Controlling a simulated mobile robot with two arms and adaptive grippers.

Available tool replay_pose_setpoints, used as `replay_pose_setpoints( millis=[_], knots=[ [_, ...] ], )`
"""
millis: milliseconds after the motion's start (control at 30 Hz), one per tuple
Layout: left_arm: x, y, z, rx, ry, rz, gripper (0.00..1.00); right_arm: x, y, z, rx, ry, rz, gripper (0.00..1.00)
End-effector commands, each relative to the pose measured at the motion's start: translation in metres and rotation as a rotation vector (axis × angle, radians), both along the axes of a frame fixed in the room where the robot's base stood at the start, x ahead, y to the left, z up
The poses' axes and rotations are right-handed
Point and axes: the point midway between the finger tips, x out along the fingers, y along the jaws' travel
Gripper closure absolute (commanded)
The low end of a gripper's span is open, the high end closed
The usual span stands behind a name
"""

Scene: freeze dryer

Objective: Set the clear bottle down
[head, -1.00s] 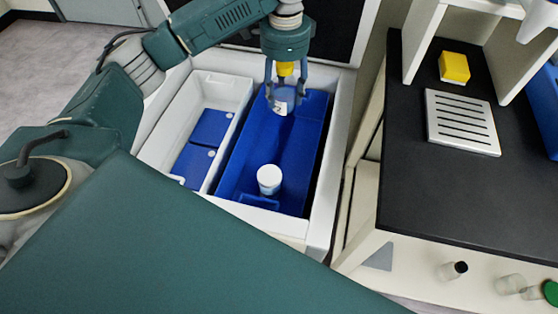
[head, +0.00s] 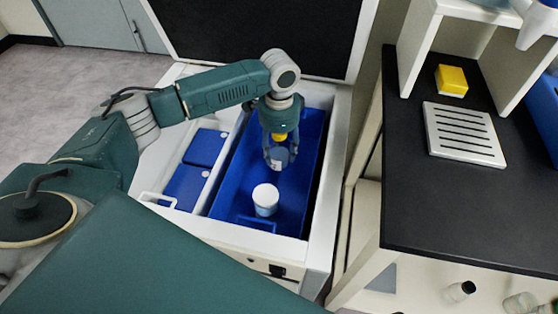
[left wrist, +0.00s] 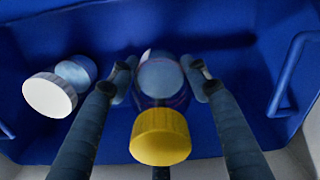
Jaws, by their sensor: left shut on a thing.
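The clear bottle (head: 277,163) has a yellow cap (left wrist: 160,137) and a pale label. My left gripper (head: 280,157) points down and is shut around its sides, with one finger on each side in the left wrist view (left wrist: 160,76). The bottle is upright inside the blue bin (head: 311,140). I cannot tell whether its base touches the bin floor. A second bottle with a white cap (head: 265,193) stands in the near part of the bin, apart from the held one; it also shows at the left in the left wrist view (left wrist: 50,95). My right gripper is not in view.
The blue bin sits in a white chest, beside a compartment with blue lids (head: 205,148). A black bench (head: 440,210) at the right carries a slotted white plate (head: 463,132) and a yellow block (head: 451,80). Bin floor around the held bottle looks clear.

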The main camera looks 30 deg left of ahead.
Motion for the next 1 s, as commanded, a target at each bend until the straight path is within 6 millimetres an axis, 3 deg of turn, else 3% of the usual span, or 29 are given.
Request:
replay_pose_setpoints(
  millis=[300, 733, 767, 800, 833, 1000],
  knots=[
    [0.0, 0.0, -0.038, 0.0, -0.001, -0.001, 0.84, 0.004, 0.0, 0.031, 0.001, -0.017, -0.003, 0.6],
    [0.0, 0.0, -0.04, 0.001, -0.001, -0.001, 0.84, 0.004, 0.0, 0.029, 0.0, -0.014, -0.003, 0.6],
    [0.0, 0.0, -0.041, 0.001, -0.001, -0.001, 0.49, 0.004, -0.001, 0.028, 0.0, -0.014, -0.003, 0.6],
    [0.0, 0.0, -0.041, 0.001, -0.001, -0.001, 0.41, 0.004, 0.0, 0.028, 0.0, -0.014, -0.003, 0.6],
    [0.0, 0.0, -0.041, 0.001, -0.001, -0.001, 0.35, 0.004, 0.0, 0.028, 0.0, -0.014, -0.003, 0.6],
    [0.0, 0.0, -0.041, 0.001, -0.001, -0.001, 0.34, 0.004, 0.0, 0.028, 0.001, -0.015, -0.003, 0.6]
  ],
)
